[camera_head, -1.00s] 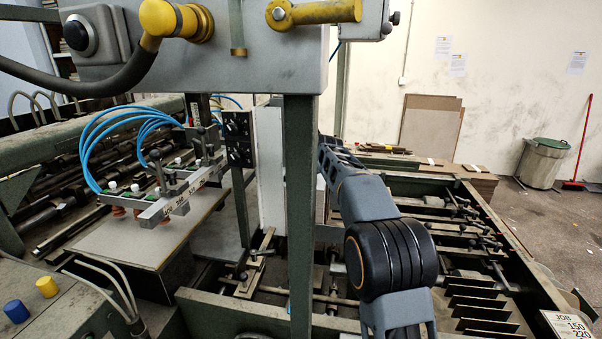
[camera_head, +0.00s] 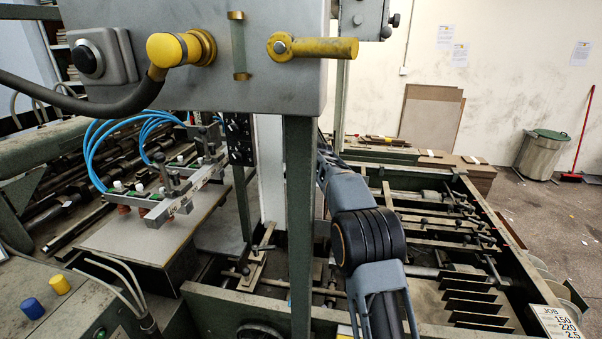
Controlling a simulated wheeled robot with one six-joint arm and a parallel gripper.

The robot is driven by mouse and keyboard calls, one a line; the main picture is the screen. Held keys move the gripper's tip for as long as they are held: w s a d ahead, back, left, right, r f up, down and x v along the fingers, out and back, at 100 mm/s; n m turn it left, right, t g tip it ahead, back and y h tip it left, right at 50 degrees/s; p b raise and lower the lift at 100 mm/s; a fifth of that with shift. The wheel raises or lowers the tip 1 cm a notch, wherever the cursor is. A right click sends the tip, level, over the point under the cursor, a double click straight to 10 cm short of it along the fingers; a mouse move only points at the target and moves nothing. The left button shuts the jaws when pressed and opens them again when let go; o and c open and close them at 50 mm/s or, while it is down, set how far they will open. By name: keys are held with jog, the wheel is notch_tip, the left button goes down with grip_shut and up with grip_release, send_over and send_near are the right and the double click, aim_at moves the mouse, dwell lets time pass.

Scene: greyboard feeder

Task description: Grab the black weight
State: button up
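I cannot pick out a black weight for certain in this view. My arm rises from the bottom middle, and its end passes up behind the green post (camera_head: 300,220) and the grey control box (camera_head: 225,75). My gripper is hidden there, so nothing shows of its fingers or of anything in them.
The machine's open bed with bars and rods (camera_head: 440,215) lies right of my arm. A feeder head with blue hoses (camera_head: 170,195) hangs over a greyboard stack (camera_head: 130,235) at left. A job sign (camera_head: 558,322) stands at lower right.

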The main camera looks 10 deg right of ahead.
grip_shut()
dwell(1.0)
jog(key=shift+r, duration=0.15)
